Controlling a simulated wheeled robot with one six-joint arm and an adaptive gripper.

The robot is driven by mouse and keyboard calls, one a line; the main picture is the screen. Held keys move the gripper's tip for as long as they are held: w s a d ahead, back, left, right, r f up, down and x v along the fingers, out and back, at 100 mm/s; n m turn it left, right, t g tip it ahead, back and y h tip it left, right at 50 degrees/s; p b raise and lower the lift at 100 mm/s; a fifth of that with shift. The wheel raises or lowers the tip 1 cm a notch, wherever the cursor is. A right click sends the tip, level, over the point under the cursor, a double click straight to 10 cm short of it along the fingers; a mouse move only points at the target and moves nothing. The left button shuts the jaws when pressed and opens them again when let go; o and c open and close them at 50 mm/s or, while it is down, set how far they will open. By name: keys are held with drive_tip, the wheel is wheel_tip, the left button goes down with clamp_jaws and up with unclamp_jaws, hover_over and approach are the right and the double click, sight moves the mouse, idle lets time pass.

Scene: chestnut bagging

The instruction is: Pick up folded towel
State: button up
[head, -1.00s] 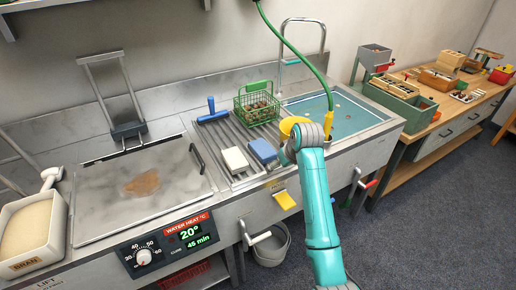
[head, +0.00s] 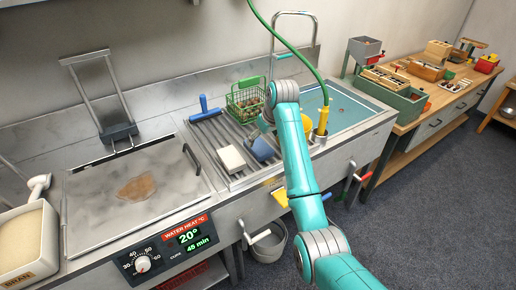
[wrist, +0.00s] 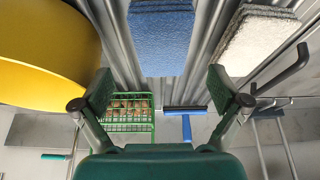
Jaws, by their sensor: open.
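A blue folded towel (head: 262,149) lies on the ribbed metal drainboard, beside a white folded towel (head: 231,159). In the wrist view the blue towel (wrist: 161,35) shows at top centre, between the lines of my fingers and beyond them, and the white towel (wrist: 255,40) is at top right. My gripper (wrist: 160,85) is open, with nothing between its fingers and apart from both towels. In the head view my arm hides most of the gripper, near the back of the blue towel.
A large yellow round thing (wrist: 45,40) is close to my left finger in the wrist view. A green hose (head: 290,45) hangs over the sink (head: 345,110) on the right.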

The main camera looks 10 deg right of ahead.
sight(259, 146)
drive_tip(key=x, duration=0.5)
drive_tip(key=shift+a, duration=0.15)
drive_tip(key=c, duration=1.2)
